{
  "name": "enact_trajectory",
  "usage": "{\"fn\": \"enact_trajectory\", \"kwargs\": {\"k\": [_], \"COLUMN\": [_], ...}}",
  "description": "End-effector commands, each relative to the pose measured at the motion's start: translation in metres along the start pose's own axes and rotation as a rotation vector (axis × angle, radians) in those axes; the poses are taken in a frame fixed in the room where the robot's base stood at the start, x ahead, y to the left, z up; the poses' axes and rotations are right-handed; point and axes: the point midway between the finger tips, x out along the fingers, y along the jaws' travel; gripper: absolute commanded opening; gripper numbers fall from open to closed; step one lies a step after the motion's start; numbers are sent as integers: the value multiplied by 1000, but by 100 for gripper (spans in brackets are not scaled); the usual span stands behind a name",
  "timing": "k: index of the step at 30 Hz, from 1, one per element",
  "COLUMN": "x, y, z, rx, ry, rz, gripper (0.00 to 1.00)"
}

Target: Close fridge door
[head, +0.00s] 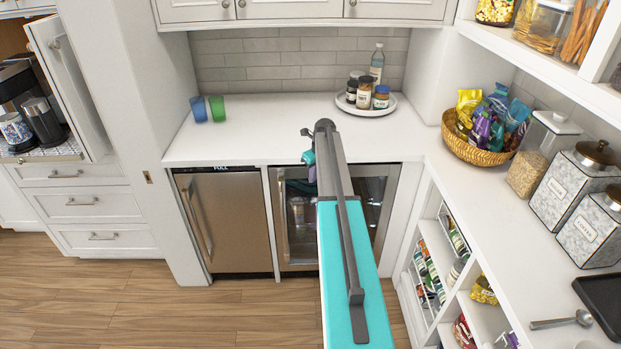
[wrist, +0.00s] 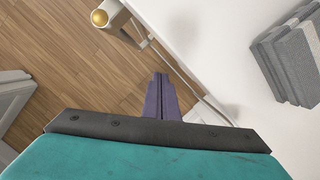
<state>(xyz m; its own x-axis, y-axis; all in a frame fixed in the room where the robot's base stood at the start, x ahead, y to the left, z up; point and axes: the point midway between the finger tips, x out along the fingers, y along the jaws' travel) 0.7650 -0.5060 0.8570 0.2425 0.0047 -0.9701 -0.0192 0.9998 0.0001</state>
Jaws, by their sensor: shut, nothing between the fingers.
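Two low appliances sit under the back counter in the head view. The left one has a plain stainless front (head: 235,222) and lies flush with the cabinets. The right one is a glass-front fridge (head: 297,212) with a vertical handle (head: 283,215) on its left side and items visible behind the glass. My arm covers its middle, so I cannot tell whether its door stands ajar. My gripper (head: 311,172) is mostly hidden behind the arm, in front of the fridge's upper part. In the wrist view my purple gripper fingers (wrist: 160,97) are together and empty.
The back counter (head: 260,125) holds two cups (head: 207,108) and a round tray (head: 392,107) with jars and a bottle. A basket of snacks (head: 480,150) stands on the right counter, above open shelves (head: 435,262). The wooden floor (head: 150,300) at left is clear.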

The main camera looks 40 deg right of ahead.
Motion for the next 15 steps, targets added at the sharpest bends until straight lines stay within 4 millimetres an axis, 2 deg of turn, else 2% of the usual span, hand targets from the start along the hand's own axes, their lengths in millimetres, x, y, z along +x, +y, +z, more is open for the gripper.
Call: {"fn": "enact_trajectory", "kwargs": {"k": [8,15], "x": [-23,-58], "y": [4,9], "z": [3,8], "rx": [-1,-1], "ry": [0,-1], "rz": [0,-1], "gripper": [0,0]}}
